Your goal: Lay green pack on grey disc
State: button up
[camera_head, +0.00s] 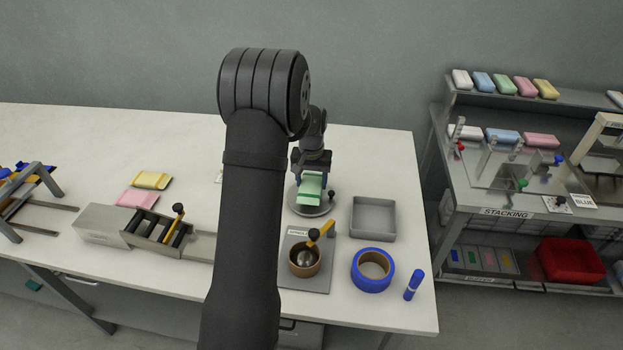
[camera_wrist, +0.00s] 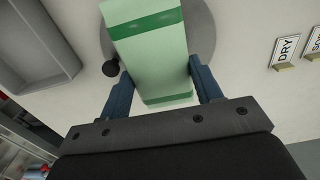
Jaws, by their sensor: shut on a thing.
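The green pack (camera_head: 311,186) is pale green with darker green bands near its ends. My gripper (camera_head: 312,178) is shut on it, one finger on each side. In the wrist view the pack (camera_wrist: 151,60) lies between the blue fingers of my gripper (camera_wrist: 160,88). The grey disc (camera_head: 312,208) is a round plate on the table, with a small dark knob at its right edge. In the wrist view the disc (camera_wrist: 203,32) shows behind the pack. The pack is over the disc; I cannot tell whether it touches it. Part of the disc is hidden by the pack.
A grey square tray (camera_head: 373,235) stands right of the disc. A wooden cup (camera_head: 305,262) with a yellow-handled tool, a blue tape roll (camera_head: 373,283) and a blue marker (camera_head: 413,285) are in front. Yellow (camera_head: 151,180) and pink (camera_head: 137,197) packs lie left. My arm hides the table's middle.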

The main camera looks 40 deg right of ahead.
jog(key=shift+f, duration=1)
jog(key=shift+f, duration=0.1)
dwell(0.3)
jog(key=o, duration=1)
jog(key=shift+o, duration=0.3)
jog(key=shift+d, duration=0.1)
